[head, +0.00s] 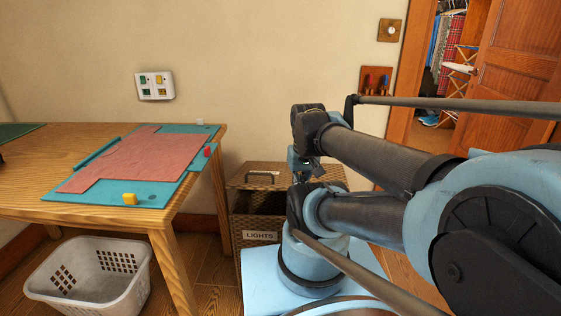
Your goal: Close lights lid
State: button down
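The wicker box (247,231) carries a white label reading LIGHTS and stands on the floor to the right of the table. Its brown wicker lid (270,170), with a handle on its face, is raised at the back. A dark opening shows below the lid. My arm reaches across from the right, and its end with my gripper (308,166) is beside the right part of the lid. The fingers are small and partly hidden by my arm, so neither their opening nor any contact with the lid is clear.
A wooden table (30,180) at left holds a teal mat (172,190) with pink cloth, a yellow block (130,198) and a red piece (207,151). A white laundry basket (85,290) stands below. A wooden door (515,60) is at right.

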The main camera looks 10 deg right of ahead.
aim_at(265, 168)
jog(key=z, duration=0.15)
jog(key=k, duration=1)
jog(key=u, duration=0.4)
jog(key=i, duration=0.5)
jog(key=z, duration=0.1)
